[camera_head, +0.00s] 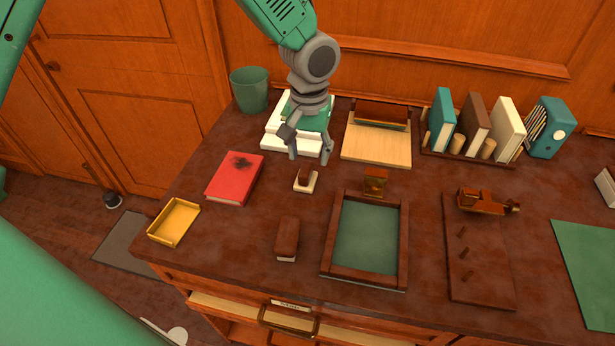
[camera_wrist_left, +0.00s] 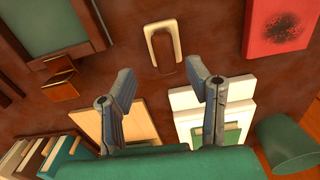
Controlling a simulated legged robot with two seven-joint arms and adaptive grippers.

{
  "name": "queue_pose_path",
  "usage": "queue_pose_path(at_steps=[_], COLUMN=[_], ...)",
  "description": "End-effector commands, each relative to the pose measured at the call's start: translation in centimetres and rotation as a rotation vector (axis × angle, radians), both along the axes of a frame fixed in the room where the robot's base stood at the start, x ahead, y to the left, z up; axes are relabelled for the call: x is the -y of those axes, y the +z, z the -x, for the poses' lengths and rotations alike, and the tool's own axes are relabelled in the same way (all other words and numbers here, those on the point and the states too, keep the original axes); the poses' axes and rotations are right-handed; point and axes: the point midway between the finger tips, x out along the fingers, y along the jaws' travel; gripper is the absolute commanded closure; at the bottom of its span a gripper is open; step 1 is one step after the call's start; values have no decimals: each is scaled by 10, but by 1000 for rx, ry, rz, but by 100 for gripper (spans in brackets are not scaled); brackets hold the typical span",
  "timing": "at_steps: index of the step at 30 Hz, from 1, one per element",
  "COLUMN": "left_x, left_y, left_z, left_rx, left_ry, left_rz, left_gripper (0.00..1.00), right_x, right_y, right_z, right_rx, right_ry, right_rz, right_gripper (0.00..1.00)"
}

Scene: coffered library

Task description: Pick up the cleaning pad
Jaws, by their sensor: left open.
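In the left wrist view the pad (camera_wrist_left: 177,36) shows at the top middle, past the fingertips. My left gripper (camera_head: 309,153) is above the desk, just behind and above the pad. Its two fingers are spread and hold nothing; the left wrist view shows the empty gap (camera_wrist_left: 160,72) between them. The pad is not touched by the fingers, as far as I can tell. My right gripper is not in view.
A red book (camera_head: 235,179) with a black smudge lies left of the pad. A brown block (camera_head: 287,239) and a green-bottomed tray (camera_head: 366,236) are in front. White books (camera_head: 278,136), a green bin (camera_head: 251,90) and a wooden stand (camera_head: 376,148) are behind.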

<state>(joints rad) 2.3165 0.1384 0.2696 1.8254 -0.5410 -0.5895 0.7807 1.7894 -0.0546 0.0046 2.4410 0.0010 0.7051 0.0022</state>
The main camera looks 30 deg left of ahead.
Motion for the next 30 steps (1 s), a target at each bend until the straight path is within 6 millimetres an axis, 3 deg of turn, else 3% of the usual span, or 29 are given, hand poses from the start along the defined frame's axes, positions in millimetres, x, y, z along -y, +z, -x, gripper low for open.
queue_pose_path(at_steps=[5, 15, 23, 26, 27, 30], left_x=[-1, -4, -4, -4, -4, -4], left_y=[-11, -56, -58, -59, -59, -59], left_z=[1, 2, 2, 2, 2, 2], left_rx=[0, 0, 2, 2, 1, 1], left_ry=[1, -1, 0, 0, -1, -1], left_rz=[0, 0, 0, 0, 0, 1], left_gripper=[55, 55, 55, 83, 97, 100], right_x=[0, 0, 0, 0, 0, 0], right_y=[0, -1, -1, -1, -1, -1], right_z=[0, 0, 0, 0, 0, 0], right_rx=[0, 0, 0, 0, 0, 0], right_ry=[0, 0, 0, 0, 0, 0], right_rz=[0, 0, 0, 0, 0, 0], right_gripper=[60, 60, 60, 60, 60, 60])
